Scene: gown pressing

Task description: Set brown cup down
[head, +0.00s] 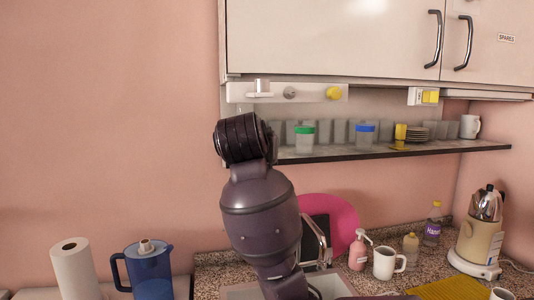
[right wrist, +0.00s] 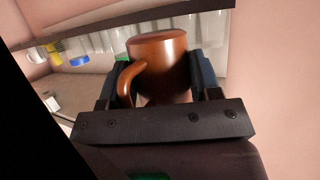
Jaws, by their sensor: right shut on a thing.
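The brown cup (right wrist: 155,62) shows in the right wrist view, its handle toward the left of the picture. My right gripper (right wrist: 152,72) is shut on it, with one dark finger on each side of the cup. The shelf (head: 400,152) with cups and jars is behind the cup. I cannot tell whether the cup touches anything below. In the head view my right arm rises in front of the shelf's left end and hides the gripper and the cup. My left gripper is not in view.
A cabinet (head: 330,40) hangs above. Below are a pink soap bottle (head: 357,254), a white mug (head: 385,264) and a kettle (head: 478,240).

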